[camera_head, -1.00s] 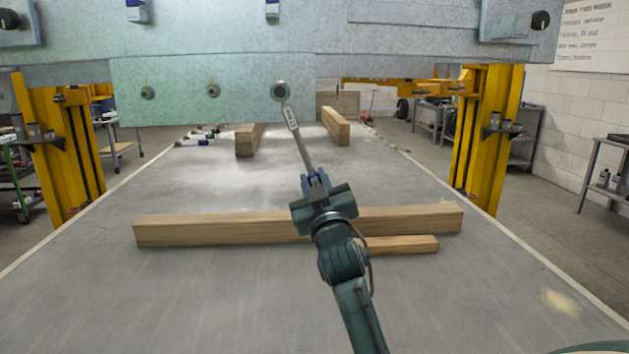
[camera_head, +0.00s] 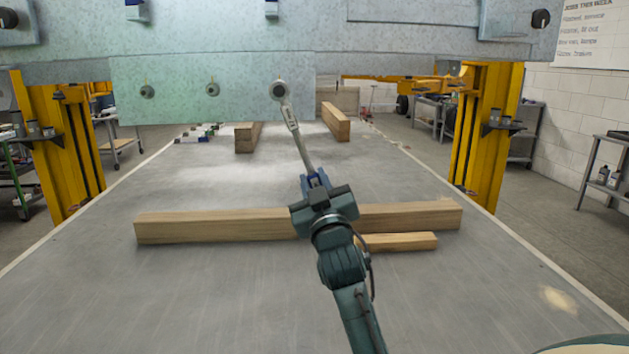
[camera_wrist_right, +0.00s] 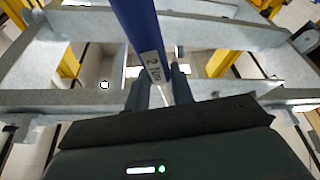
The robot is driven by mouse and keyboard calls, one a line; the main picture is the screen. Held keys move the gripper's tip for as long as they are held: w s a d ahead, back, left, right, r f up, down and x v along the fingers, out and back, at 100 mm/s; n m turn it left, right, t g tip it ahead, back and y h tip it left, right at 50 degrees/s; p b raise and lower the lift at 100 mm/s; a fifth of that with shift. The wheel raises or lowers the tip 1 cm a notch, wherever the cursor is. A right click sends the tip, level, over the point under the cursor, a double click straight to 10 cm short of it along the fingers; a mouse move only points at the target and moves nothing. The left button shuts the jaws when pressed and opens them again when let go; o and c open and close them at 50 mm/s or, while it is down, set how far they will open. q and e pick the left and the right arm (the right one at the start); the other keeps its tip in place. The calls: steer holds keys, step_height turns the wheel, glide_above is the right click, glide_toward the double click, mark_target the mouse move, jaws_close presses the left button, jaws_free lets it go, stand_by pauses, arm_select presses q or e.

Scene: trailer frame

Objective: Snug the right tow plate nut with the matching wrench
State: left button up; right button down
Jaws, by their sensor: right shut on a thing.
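The tow plate (camera_head: 180,105) hangs from the trailer frame, with three nuts in a row. The right nut (camera_head: 279,90) has the ring end of the wrench (camera_head: 299,136) at it; whether it is fully seated I cannot tell. The left nut (camera_head: 147,92) and middle nut (camera_head: 212,89) are bare. My right gripper (camera_head: 316,182) is shut on the blue handle of the wrench, which slants down and right from the nut. The blue handle (camera_wrist_right: 140,30) with a white label also shows in the right wrist view, between the fingers (camera_wrist_right: 158,85). My left gripper is not in view.
A long timber (camera_head: 215,226) lies across the grey table (camera_head: 230,300) behind my arm, with a shorter timber (camera_head: 400,241) beside it. Two more timbers (camera_head: 336,122) (camera_head: 247,137) lie farther back. Small items (camera_head: 199,134) lie at the far left. Yellow posts (camera_head: 487,140) (camera_head: 68,150) flank the table.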

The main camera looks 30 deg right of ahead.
steer(key=shift+s, duration=0.1)
steer(key=shift+s+a+r+p, duration=0.15)
steer(key=shift+s+a, duration=0.2)
steer(key=shift+s, duration=0.25)
steer(key=shift+s+a+f+p, duration=0.15)
steer(key=shift+s+a, duration=0.15)
steer(key=shift+s, duration=0.3)
steer(key=shift+s+a+r+p, duration=0.15)
steer(key=shift+s+a, duration=0.2)
steer(key=shift+s, duration=0.25)
steer(key=c, duration=1.8)
jaws_free()
jaws_close()
